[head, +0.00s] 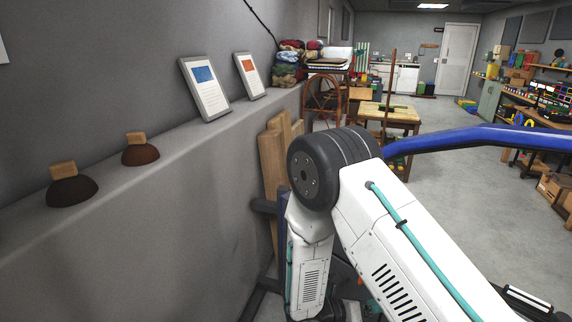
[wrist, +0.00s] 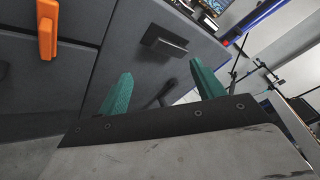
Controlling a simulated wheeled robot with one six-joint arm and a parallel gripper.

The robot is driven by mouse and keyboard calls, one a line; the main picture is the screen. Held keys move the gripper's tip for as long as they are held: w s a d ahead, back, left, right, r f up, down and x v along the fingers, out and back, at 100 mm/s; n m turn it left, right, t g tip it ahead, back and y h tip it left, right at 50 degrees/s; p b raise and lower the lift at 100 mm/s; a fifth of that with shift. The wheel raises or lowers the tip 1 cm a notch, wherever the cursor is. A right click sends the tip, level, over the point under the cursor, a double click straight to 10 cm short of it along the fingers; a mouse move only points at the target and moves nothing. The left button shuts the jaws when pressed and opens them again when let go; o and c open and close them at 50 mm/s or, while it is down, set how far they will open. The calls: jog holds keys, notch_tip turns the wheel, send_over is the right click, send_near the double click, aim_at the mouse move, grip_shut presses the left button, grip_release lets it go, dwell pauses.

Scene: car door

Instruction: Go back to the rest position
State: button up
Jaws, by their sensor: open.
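My gripper (wrist: 162,90) shows in the wrist view with its two teal fingers spread apart. Nothing is between the fingers. Beyond them is a grey cabinet front with a dark handle (wrist: 165,42), and an orange handle (wrist: 47,30) sits at the upper left. I cannot tell whether a finger touches the cabinet front. In the head view my white arm is folded in the lower middle, and the gripper is not visible there. No car door can be made out in either view.
A grey wall ledge (head: 150,170) runs along the left, bearing two framed sheets (head: 205,88) and two dark domes with wooden blocks (head: 140,153). Wooden boards (head: 271,165) lean by the ledge. A wooden table (head: 388,114) stands beyond. A blue curved bar (head: 480,135) crosses at right. Grey floor (head: 465,210) is open at right.

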jog(key=s+d+r+m+y, duration=0.1)
jog(key=s+r+m+y, duration=0.4)
jog(key=s+r+m, duration=0.3)
jog(key=s+r+m+g+y, duration=0.1)
jog(key=s+r+m+y, duration=0.4)
jog(key=s+r+m, duration=0.3)
jog(key=s+d+r+m+g+y, duration=0.1)
jog(key=s+r+m+y, duration=0.5)
jog(key=r+m, duration=0.8)
jog(key=shift+s+d+r, duration=0.35)
jog(key=shift+s+r, duration=0.8)
jog(key=shift+r, duration=0.75)
